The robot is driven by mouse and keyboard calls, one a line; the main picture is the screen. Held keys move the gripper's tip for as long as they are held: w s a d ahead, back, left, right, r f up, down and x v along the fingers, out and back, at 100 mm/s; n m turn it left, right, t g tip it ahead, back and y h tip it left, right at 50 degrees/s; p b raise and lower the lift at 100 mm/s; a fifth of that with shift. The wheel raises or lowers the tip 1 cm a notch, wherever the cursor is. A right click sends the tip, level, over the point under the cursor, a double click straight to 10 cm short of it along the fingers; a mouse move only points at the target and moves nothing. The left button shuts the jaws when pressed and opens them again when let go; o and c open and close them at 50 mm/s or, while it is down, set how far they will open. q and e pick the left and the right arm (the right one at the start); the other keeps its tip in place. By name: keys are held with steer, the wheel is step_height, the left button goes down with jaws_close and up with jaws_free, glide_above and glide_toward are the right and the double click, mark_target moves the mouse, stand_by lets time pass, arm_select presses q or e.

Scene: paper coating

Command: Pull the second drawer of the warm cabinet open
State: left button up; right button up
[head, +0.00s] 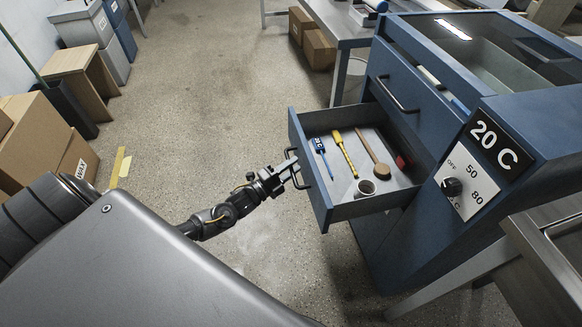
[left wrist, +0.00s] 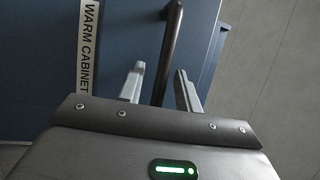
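The blue warm cabinet (head: 420,110) stands at the right in the head view. Its drawer below the top one, the second drawer (head: 355,212), is pulled out and shows its inside. The drawer's dark bar handle (head: 303,167) is on its front. My left gripper (head: 290,168) is at this handle. In the left wrist view the handle (left wrist: 172,50) runs between the two fingers of my left gripper (left wrist: 160,88); they stand apart with gaps beside the bar. The label WARM CABINET (left wrist: 90,45) shows at the left there. My right gripper is not in view.
A temperature dial (head: 452,187) is on the cabinet. The floor left of the drawer is clear.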

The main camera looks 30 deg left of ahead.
arm_select(q)
steer(key=v, duration=1)
steer(key=shift+s+a, duration=0.15)
steer(key=shift+s, duration=0.15)
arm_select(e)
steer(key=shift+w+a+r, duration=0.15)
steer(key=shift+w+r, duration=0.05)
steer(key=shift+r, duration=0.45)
arm_select(q)
steer(key=shift+f, duration=0.1)
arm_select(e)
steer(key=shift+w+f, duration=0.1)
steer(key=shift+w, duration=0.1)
